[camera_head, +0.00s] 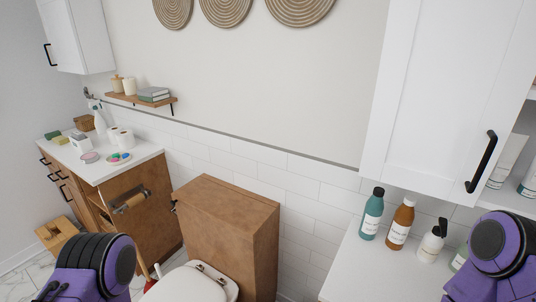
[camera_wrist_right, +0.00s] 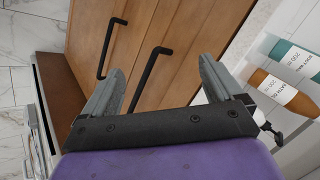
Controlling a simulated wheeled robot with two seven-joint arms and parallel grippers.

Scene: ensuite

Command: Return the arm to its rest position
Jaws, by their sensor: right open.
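My right arm (camera_head: 492,250), purple with a dark joint, shows at the lower right of the head view, in front of the white counter with bottles. Its gripper is out of the head view. In the right wrist view my right gripper (camera_wrist_right: 160,85) is open, with its two grey fingers apart and nothing between them. Behind the fingers are wooden cabinet doors with black handles. My left arm (camera_head: 92,268) shows at the lower left of the head view; its gripper is not in view.
A teal bottle (camera_head: 372,214), a brown bottle (camera_head: 401,222) and a white pump bottle (camera_head: 432,241) stand on the right counter (camera_head: 365,262), close to my right arm. A white wall cabinet (camera_head: 425,90) hangs above. A toilet (camera_head: 190,284) and wooden box (camera_head: 222,228) are in the middle.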

